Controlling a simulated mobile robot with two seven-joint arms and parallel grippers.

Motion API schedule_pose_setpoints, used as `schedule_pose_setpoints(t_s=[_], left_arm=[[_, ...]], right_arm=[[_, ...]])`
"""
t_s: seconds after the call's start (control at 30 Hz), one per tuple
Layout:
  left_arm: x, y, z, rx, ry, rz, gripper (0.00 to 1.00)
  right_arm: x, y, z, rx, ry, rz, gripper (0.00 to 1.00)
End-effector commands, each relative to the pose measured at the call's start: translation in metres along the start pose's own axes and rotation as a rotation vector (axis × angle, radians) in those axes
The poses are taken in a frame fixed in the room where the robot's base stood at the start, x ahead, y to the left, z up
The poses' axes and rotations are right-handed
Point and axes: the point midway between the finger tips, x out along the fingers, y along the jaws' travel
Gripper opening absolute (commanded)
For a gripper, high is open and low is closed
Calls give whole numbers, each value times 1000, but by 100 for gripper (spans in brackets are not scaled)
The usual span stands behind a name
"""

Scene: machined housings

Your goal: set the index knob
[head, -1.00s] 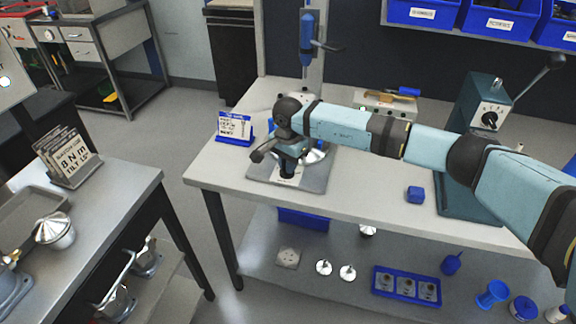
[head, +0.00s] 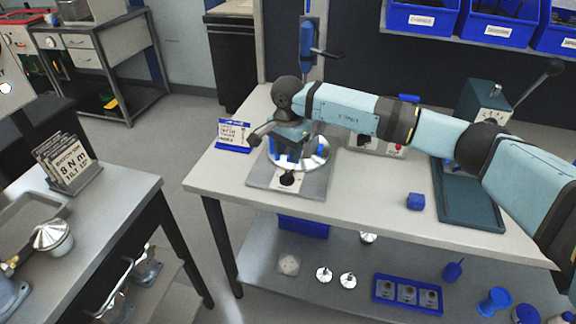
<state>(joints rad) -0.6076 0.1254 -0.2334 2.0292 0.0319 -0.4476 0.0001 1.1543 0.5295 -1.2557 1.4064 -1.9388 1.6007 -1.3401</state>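A black index knob (head: 287,179) sits on a white label on the front of a grey fixture plate (head: 314,188) on the light workbench. Behind it on the plate is a round metal housing (head: 318,155) with blue parts around it. My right gripper (head: 288,160) hangs over the fixture, pointing down, just behind and above the knob in the picture. It looks clear of the knob. Its fingers overlap the blue parts, so I cannot tell whether they are open or shut. The arm hides part of the housing. My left gripper is not in view.
A blue card stand (head: 234,135) is left of the fixture. A small blue block (head: 415,200) lies to the right, before a green press (head: 468,200). A blue column tool (head: 308,45) rises behind. The bench front between fixture and block is clear.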

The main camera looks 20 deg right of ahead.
Motion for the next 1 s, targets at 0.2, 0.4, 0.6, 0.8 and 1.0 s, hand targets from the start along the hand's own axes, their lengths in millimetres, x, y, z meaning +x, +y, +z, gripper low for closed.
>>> schedule_pose_setpoints(t_s=[0.2, 0.4, 0.6, 0.8, 1.0], left_arm=[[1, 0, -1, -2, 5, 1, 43], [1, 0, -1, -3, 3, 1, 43], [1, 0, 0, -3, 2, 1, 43], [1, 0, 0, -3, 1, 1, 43], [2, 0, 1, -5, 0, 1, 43]], right_arm=[[-45, 0, 0, -1, 1, -1, 39], [-65, 0, 0, 1, 0, 1, 39], [-69, 0, 0, 0, 0, 1, 39], [-69, 0, 0, 0, 0, 1, 39], [-57, -1, 15, 3, -55, -11, 39]])
